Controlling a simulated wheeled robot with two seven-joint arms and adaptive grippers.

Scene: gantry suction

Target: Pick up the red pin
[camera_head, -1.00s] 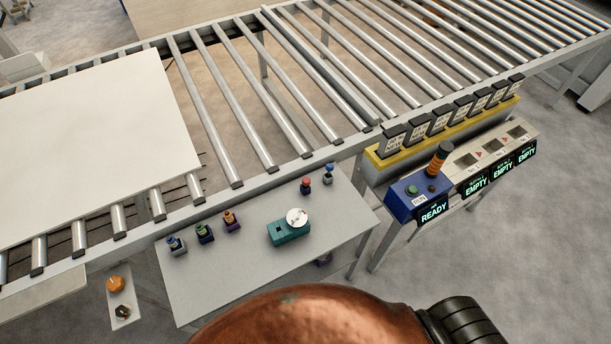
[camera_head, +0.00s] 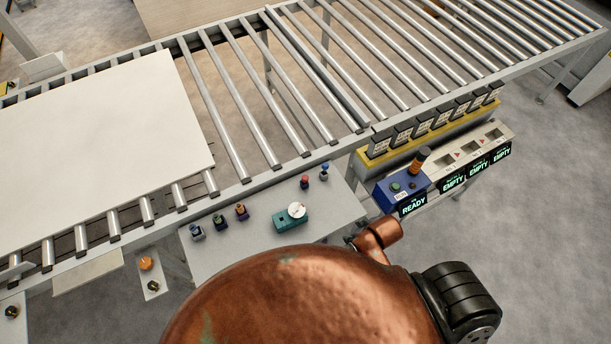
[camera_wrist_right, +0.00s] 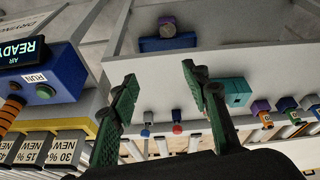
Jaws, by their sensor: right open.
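The red pin (camera_head: 304,182) stands on the small grey table (camera_head: 345,205) in the head view, near the table's far right part. My right gripper is hidden behind my copper arm in the head view. My left gripper is not in view.
A teal block with a white disc (camera_head: 292,217) stands on the table, left of the red pin. Several coloured pins (camera_head: 219,221) stand further left. The roller conveyor (camera_head: 236,150) runs behind the table. A blue READY box (camera_head: 400,190) stands to the right.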

